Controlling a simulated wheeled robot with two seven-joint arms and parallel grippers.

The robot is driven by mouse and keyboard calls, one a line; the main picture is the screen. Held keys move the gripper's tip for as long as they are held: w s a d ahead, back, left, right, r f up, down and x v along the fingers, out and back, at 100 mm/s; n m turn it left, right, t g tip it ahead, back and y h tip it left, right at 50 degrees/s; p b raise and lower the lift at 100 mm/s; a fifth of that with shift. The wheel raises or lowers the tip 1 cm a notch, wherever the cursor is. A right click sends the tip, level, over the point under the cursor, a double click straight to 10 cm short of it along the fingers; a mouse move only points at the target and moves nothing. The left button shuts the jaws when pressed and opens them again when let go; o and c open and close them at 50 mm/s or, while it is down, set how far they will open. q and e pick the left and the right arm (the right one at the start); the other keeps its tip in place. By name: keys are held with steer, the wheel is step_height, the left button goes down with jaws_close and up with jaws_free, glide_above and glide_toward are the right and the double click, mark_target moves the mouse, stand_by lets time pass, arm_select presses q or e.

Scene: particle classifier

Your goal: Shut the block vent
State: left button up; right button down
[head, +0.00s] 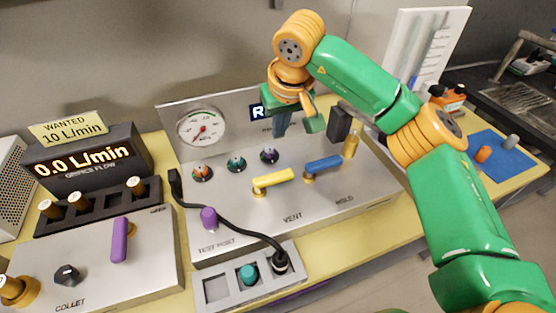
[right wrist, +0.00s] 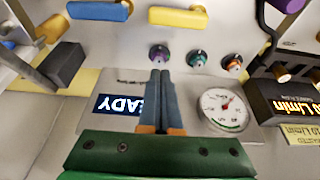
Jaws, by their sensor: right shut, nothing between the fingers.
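The block vent valve has a yellow lever (head: 273,180) above the VENT label on the sloped grey panel (head: 225,228) in the head view. The lever points right and slightly up from its brass pivot at the left end. It also shows at the top of the right wrist view (right wrist: 178,16). My right gripper (head: 281,134) is shut and empty, above the back of the panel, behind the yellow lever and clear of it. Its closed fingers (right wrist: 161,74) show in the right wrist view. My left gripper is not in view.
A blue lever (head: 323,163) sits right of the yellow one. Three coloured knobs (head: 237,162) and a dial gauge (head: 200,128) are behind. A black cable (head: 232,227) crosses the panel's left side to a grey tray (head: 216,287). A flow display (head: 85,160) reads 0.0 L/min.

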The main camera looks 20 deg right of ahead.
mark_target(273, 181)
steer(key=p+x, duration=0.1)
steer(key=x, duration=0.9)
steer(key=shift+a+f+p, duration=0.1)
steer(key=shift+p, duration=0.3)
steer(key=s+p, duration=0.2)
steer(key=s, duration=0.1)
steer(key=shift+s, duration=0.4)
steer(key=shift+f, duration=0.1)
steer(key=shift+w, duration=0.1)
